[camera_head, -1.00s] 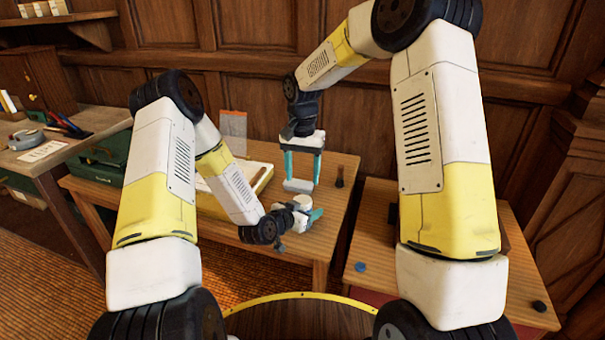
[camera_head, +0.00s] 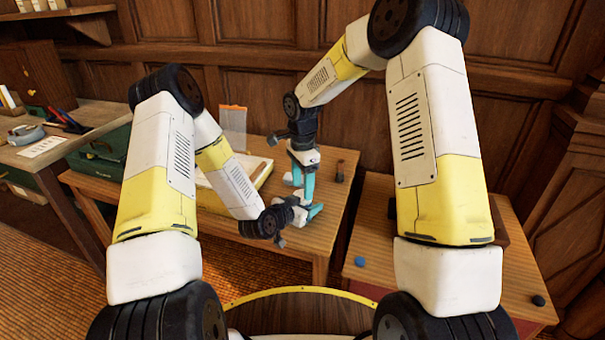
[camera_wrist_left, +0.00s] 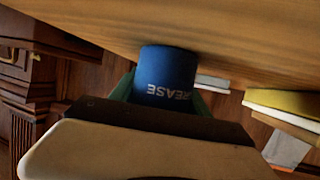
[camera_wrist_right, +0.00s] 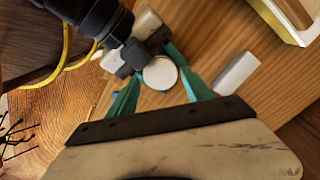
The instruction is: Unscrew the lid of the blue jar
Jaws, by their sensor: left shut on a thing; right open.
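The blue jar (camera_wrist_left: 168,75), lettered "GREASE", is between the green fingers of my left gripper (camera_wrist_left: 162,88), which is shut on it. The lettering appears upside down in the left wrist view. The jar's round white lid (camera_wrist_right: 160,74) shows from above in the right wrist view. My right gripper (camera_wrist_right: 156,64) is open, pointing down, with its teal fingers on either side of the lid; I cannot tell whether they touch it. In the head view, my left gripper (camera_head: 311,212) and right gripper (camera_head: 304,193) are close together, hiding most of the jar.
A white block (camera_wrist_right: 236,72) lies on the wooden table beside the right gripper. A yellow-edged tray (camera_head: 262,178) and a small brown bottle (camera_head: 340,171) are nearby. The right-hand table holds a blue knob (camera_head: 359,261) and a dark knob (camera_head: 538,300).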

